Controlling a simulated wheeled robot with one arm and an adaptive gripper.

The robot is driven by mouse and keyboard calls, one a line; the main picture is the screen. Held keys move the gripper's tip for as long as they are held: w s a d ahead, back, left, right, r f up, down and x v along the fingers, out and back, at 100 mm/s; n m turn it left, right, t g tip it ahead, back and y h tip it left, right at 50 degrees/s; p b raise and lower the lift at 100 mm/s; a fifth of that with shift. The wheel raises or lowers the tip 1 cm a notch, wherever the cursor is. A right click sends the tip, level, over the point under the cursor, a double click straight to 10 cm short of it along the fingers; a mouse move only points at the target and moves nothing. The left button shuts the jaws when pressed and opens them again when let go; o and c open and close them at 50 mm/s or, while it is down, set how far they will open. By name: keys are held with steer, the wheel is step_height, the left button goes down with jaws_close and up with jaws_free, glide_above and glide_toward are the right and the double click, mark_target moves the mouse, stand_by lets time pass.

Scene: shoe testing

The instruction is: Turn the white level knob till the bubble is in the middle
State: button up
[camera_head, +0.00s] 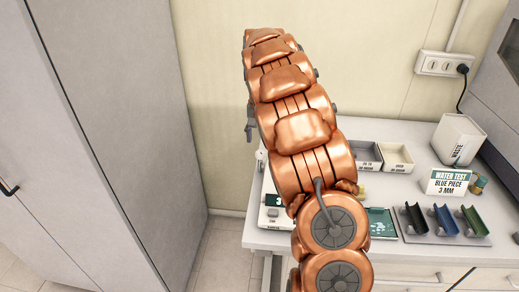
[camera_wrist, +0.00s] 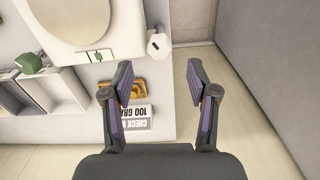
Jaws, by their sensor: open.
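A white knob (camera_wrist: 159,44) sticks out at the counter's edge in the wrist view, with a small dark mark on its side. My gripper (camera_wrist: 158,70) is open and empty. Its two fingers are spread wide, and the knob shows beyond the fingertips, between them in the picture. A small pale level window (camera_wrist: 99,55) lies beside the large round pan (camera_wrist: 80,18); its bubble is too small to read. In the head view my copper arm hides most of this device, and only a small part of my gripper (camera_head: 250,125) shows.
An orange-brown tray (camera_wrist: 131,91) and an upside-down 100-gram sign (camera_wrist: 136,124) lie near the left finger. Grey and white bins (camera_head: 397,157), a water test sign (camera_head: 449,183) and coloured holders (camera_head: 445,220) stand on the counter. A tall grey cabinet (camera_head: 110,90) stands left.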

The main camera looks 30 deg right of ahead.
mark_target(260, 152)
steer(key=shift+f+p, duration=0.85)
steer(key=shift+f, duration=2.05)
steer(key=shift+c, duration=0.3)
steer(key=c, duration=1)
steer(key=shift+a, duration=0.1)
jaws_close()
